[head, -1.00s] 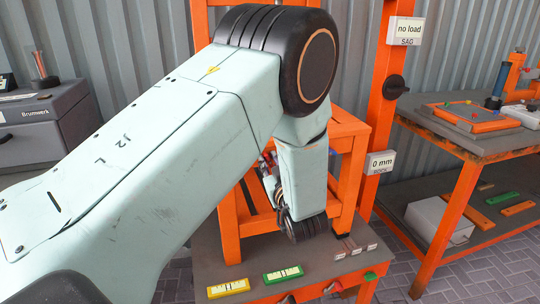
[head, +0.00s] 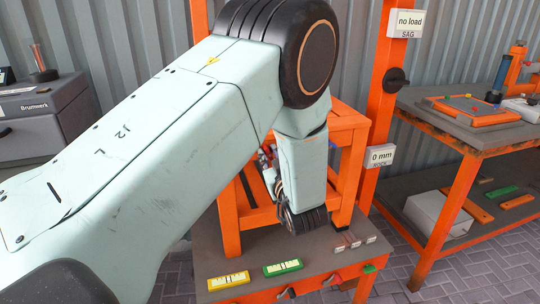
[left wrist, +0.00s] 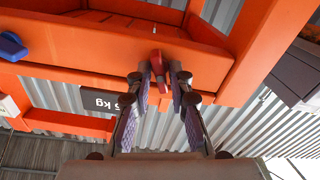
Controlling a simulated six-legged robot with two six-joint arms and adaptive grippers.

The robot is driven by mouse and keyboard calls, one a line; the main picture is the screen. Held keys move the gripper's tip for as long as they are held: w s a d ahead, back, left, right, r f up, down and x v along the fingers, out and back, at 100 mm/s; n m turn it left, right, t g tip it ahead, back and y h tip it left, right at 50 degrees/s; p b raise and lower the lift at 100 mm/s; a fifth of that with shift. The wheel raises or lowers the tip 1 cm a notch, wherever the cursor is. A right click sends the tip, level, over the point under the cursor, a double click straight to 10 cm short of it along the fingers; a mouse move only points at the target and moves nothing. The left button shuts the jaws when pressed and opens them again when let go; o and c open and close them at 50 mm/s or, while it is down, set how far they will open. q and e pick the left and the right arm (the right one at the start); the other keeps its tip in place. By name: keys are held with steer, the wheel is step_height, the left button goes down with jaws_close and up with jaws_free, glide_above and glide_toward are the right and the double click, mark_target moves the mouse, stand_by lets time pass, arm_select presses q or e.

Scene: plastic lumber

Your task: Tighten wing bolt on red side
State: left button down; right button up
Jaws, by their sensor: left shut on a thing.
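A blue wing bolt (left wrist: 12,46) is at the far left of that view. In the head view, my left arm reaches to the orange stand (head: 345,150). Only a small part of my left gripper (head: 267,165) shows there, and the arm hides the bolt. My right gripper is in neither view.
The grey table (head: 215,262) holds a yellow level (head: 228,281), a green level (head: 283,267) and small blocks at the right. An orange post (head: 385,90) bears signs reading "no load" and "0 mm". A second bench (head: 470,135) stands right; a grey machine (head: 45,120) stands left.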

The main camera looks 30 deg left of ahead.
arm_select(q)
steer(key=c, duration=1.4)
jaws_free()
steer(key=shift+c, duration=0.2)
step_height(320, 180, up, 10)
